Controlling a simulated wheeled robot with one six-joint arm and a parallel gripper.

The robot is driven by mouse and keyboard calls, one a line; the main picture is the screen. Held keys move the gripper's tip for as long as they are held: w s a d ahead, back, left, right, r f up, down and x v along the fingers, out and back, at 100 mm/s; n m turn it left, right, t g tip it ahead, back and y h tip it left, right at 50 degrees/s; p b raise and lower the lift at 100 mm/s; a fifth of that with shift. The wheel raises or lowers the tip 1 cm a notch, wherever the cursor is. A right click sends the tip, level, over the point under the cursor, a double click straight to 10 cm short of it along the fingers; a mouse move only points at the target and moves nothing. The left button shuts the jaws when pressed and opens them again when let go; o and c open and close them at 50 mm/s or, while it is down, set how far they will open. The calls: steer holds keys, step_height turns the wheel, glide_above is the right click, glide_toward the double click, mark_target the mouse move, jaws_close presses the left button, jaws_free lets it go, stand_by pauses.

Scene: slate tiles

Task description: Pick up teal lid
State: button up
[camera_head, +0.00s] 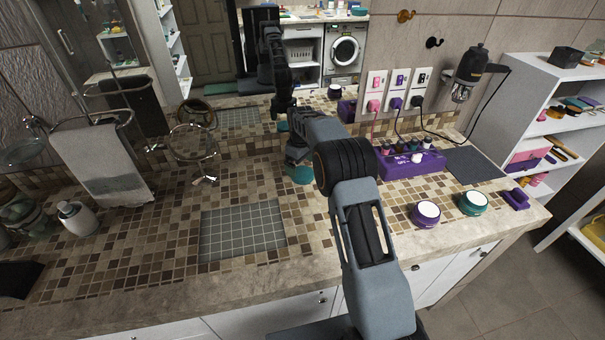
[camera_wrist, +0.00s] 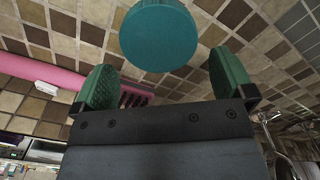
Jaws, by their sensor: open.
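The teal lid (camera_wrist: 158,36) is a round flat disc on the mosaic tiles. In the wrist view it lies just beyond and between my green fingertips, apart from both. In the head view the lid (camera_head: 302,175) shows only partly, beside the lower end of my arm. My gripper (camera_wrist: 165,70) is open and empty, with one finger on each side. In the head view my arm mostly hides the gripper.
A pink-handled item (camera_wrist: 45,73) with dark bristles lies close to the left finger. A grey grid mat (camera_head: 243,232) lies at front left. A round mirror (camera_head: 192,142) stands left.

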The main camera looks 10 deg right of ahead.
mark_target(301, 172)
steer(key=shift+f, duration=1.65)
steer(key=shift+c, duration=0.3)
steer(key=c, duration=0.7)
steer(key=shift+r, duration=0.1)
